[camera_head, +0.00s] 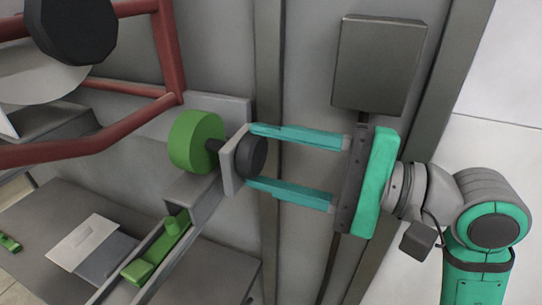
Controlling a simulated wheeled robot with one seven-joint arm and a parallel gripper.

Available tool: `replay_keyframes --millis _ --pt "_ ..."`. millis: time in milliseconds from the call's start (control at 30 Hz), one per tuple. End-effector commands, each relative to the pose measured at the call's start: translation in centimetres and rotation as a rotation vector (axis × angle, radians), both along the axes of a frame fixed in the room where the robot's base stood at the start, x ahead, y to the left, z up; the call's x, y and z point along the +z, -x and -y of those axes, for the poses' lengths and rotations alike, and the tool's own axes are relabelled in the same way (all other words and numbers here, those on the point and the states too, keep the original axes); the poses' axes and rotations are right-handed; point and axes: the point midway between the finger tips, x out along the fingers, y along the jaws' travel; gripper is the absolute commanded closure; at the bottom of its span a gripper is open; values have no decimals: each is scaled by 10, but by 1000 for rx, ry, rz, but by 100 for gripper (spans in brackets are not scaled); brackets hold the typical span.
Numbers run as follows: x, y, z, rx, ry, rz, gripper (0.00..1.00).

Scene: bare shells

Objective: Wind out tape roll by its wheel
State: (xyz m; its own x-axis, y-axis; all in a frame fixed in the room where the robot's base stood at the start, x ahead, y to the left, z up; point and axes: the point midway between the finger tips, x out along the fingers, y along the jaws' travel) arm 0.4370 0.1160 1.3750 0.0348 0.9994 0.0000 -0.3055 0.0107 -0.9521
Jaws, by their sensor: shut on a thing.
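A green cylinder (195,142), which looks like the tape roll, sits on a dark shaft left of an upright grey plate (232,158). A dark round wheel (252,156) is on the right side of that plate, in line with the shaft. My gripper (249,157) reaches in from the right. Its two teal fingers lie above and below the wheel and are shut on its rim. The exact contact at the fingertips is hard to see.
A green block (158,250) sits on a sloping grey rail below the roll. Red tubes (100,148) cross the upper left, near a dark disc (72,25). A grey box (378,62) hangs on the wall above my gripper. A grey table (190,270) lies below.

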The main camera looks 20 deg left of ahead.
Motion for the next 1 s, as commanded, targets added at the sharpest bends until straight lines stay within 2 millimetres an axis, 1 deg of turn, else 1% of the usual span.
replay_keyframes --millis 600,800,1000 --pt "0 0 0 1 20 583 73" --pt "-1 0 0 1 27 752 73" --pt "-1 0 0 0 32 881 73"
